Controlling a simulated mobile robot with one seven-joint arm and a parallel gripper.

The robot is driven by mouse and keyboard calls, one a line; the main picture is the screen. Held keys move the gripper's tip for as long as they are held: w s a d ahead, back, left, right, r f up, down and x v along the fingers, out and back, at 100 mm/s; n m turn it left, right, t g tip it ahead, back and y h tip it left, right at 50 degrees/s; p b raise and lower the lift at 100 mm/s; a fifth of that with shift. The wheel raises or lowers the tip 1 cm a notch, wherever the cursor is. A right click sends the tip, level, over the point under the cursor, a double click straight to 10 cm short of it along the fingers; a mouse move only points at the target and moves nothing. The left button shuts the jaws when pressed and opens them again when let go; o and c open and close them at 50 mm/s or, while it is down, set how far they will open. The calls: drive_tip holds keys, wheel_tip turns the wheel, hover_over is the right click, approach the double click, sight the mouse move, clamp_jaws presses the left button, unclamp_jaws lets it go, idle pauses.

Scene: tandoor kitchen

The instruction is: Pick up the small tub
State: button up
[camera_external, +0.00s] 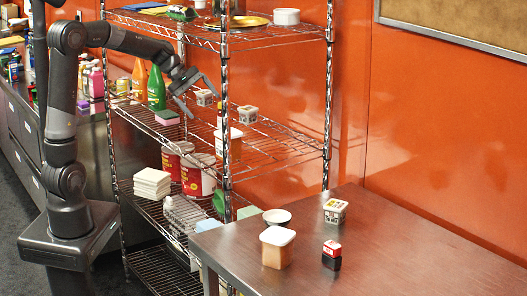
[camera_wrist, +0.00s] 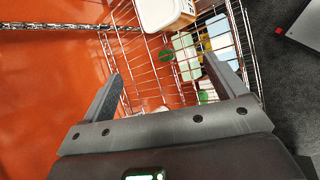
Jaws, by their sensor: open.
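My gripper (camera_external: 197,91) is open at the rack's upper-middle shelf. In the wrist view its fingers (camera_wrist: 164,68) are spread with no tub between them. A white-lidded tub (camera_wrist: 165,12) is beyond them at the top; I cannot tell which one it is.
The wire rack (camera_external: 277,150) has metal posts and shelves close to my arm. A green bottle (camera_external: 156,88) and red cans (camera_external: 198,175) stand on it.

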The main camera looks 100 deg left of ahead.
sight(244, 108)
drive_tip(key=s+a+f+n+t, duration=0.1)
drive_tip(key=s+a+f+n, duration=0.1)
drive_tip(key=a, duration=0.6)
drive_tip(key=s+a+f+n+t+y, duration=0.1)
drive_tip(key=s+a+f+n, duration=0.1)
drive_tip(key=a+n, duration=0.3)
drive_tip(key=s+a+f+n+t+y, duration=0.1)
drive_tip(key=s+a+f+n, duration=0.2)
drive_tip(key=a, duration=0.7)
drive_tip(key=shift+a+f+n, duration=0.3)
drive_tip(key=shift+f+n, duration=0.1)
drive_tip(key=shift+f, duration=0.05)
drive_tip(key=w+a, duration=0.1)
drive_tip(key=w+n+t, duration=0.1)
drive_tip(key=w, duration=0.1)
drive_tip(key=w+a+n, duration=0.1)
drive_tip(key=shift+w+a+r+t+y, duration=0.3)
drive_tip(key=shift+w+r+t, duration=0.05)
drive_tip(key=shift+t, duration=0.05)
drive_tip(key=shift+w+a+n, duration=0.1)
drive_tip(key=shift+w+n, duration=0.2)
drive_tip(key=shift+w, duration=0.35)
drive_tip(key=x, duration=1)
drive_tip(key=shift+w+a+r, duration=0.1)
drive_tip(key=shift+w+r, duration=0.05)
drive_tip(key=shift+c, duration=0.6)
drive_tip(key=c, duration=0.8)
